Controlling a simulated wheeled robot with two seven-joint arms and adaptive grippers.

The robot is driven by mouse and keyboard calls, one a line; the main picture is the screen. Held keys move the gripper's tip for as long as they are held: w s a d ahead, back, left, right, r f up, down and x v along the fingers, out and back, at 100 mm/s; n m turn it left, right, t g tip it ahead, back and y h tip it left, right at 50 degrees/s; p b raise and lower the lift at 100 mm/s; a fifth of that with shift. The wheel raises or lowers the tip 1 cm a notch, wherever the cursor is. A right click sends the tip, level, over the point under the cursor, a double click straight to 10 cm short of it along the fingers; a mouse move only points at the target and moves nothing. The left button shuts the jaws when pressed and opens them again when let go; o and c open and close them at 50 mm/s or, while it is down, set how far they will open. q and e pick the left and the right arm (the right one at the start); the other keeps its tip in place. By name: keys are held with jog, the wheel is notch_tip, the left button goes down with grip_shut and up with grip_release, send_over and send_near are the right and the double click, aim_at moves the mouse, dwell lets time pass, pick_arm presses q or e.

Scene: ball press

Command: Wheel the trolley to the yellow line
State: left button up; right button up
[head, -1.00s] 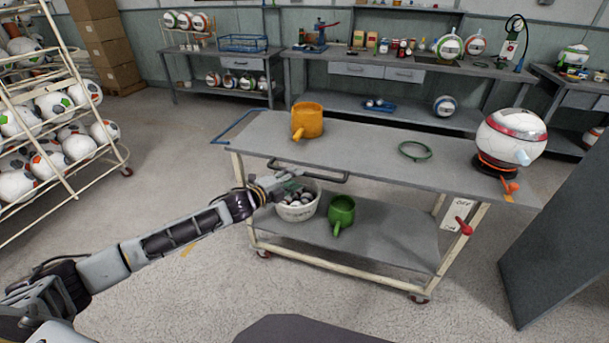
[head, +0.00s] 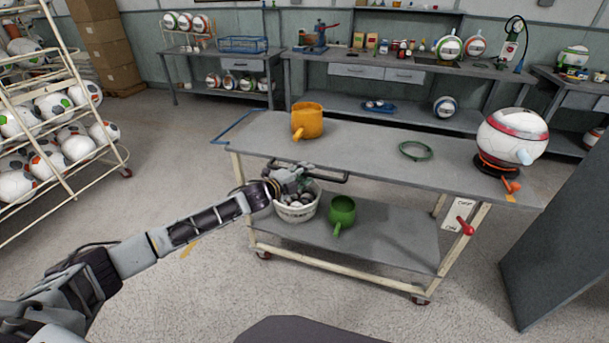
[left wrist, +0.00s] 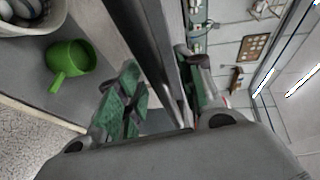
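The trolley (head: 385,165) is a two-shelf grey cart with a cream frame on casters. A dark handle bar (head: 325,178) runs along its near side, and a blue handle (head: 236,127) is at its left end. My left gripper (head: 290,178) is at the left part of the dark bar. In the left wrist view, its green-padded fingers (left wrist: 160,95) stand apart on either side of the dark bar (left wrist: 153,45), with a gap beside the left finger. My right gripper is not in view.
An orange pot (head: 307,121), a green ring (head: 415,151) and a ball on a stand (head: 511,137) are on top. A white bucket (head: 297,212) and green pot (head: 342,213) are below. A ball rack (head: 60,125) stands left, a dark panel (head: 560,240) right. Floor between is clear.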

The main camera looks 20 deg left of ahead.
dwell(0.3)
pick_arm(q)
grip_shut()
jog(key=shift+a, duration=0.1)
